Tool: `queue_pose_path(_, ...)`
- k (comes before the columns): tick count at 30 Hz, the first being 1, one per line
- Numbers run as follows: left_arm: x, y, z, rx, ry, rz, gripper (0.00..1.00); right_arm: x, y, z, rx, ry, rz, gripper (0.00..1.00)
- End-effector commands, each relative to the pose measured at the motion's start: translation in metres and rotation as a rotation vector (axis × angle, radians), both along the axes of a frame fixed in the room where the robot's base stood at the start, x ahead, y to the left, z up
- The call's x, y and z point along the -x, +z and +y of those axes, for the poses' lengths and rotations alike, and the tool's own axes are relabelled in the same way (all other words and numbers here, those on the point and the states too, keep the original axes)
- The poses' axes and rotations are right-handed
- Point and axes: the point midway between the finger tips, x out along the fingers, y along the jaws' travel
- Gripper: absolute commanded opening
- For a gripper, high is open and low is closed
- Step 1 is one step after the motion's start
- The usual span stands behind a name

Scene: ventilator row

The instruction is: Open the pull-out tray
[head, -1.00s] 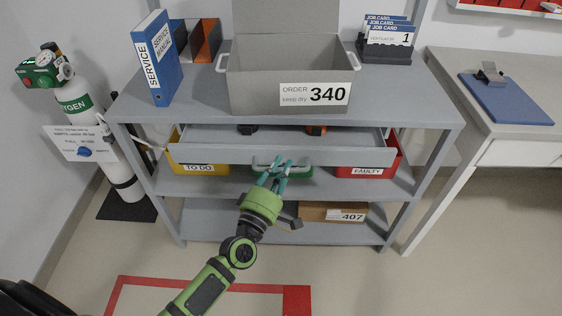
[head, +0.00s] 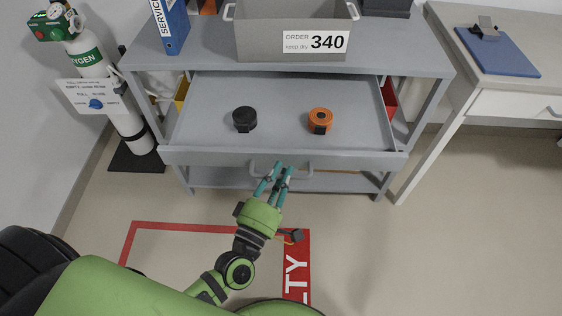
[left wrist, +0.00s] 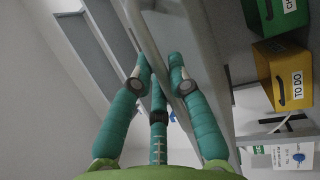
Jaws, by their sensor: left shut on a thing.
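The grey pull-out tray (head: 285,90) is drawn far out from under the top of the grey shelf unit in the head view. A black roll (head: 244,119) and an orange roll (head: 320,120) lie in it. A grey bar handle (head: 310,167) is on its front. My left gripper (head: 278,170) is at the middle of that handle, its teal fingers shut on it. The left wrist view also shows the fingers (left wrist: 160,68) closed around the handle bar. The right gripper does not show in either view.
A grey box labelled 340 (head: 275,41) stands on the shelf top. An oxygen cylinder (head: 95,75) stands at left and a white desk (head: 515,100) at right. A red floor marking (head: 170,228) lies below my left arm. Coloured bins (left wrist: 285,75) sit on the lower shelf.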

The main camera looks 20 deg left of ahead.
Motion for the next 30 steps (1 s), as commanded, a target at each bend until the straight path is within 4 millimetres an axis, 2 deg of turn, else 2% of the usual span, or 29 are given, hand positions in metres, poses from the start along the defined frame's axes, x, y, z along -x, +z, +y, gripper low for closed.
queue_pose_path(13,0.003,0.000,-0.001,-0.002,0.000,0.000,0.00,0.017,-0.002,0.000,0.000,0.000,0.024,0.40)
queue_pose_path(14,0.003,0.000,-0.001,-0.002,0.000,0.000,0.30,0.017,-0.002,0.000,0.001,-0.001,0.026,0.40)
queue_pose_path(15,0.003,0.000,-0.001,-0.002,0.000,0.000,0.44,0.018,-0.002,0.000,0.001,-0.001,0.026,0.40)
queue_pose_path(22,0.003,0.000,-0.001,-0.001,0.001,0.000,0.44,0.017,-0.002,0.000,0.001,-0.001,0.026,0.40)
queue_pose_path(25,0.004,0.000,-0.001,-0.001,0.000,0.000,0.44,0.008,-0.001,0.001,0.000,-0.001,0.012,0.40)
queue_pose_path(30,0.019,-0.004,0.001,-0.003,0.000,0.004,0.44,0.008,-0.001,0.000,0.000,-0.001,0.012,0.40)
